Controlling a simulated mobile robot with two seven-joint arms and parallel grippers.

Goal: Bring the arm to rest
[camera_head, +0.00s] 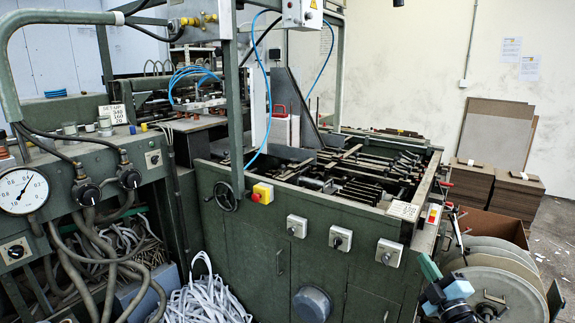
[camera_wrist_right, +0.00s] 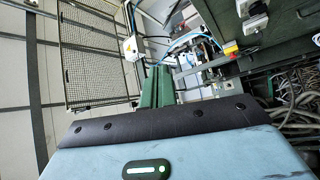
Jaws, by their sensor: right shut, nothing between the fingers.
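My right gripper (camera_head: 430,267) is at the bottom right of the head view, in front of the machine's right end and left of some large pale discs. Its green fingers are together and empty. In the right wrist view the gripper (camera_wrist_right: 158,72) shows beyond the pale blue housing, with the two green fingers side by side. Most of my right arm is outside the head view. My left gripper is not in view.
The green machine (camera_head: 262,232) fills the middle, with switch boxes on its front. Pale round discs (camera_head: 498,292) stand close to my right gripper. A gauge panel (camera_head: 75,165) is at the left, above loose hoses. Board stacks (camera_head: 517,195) stand at the back right.

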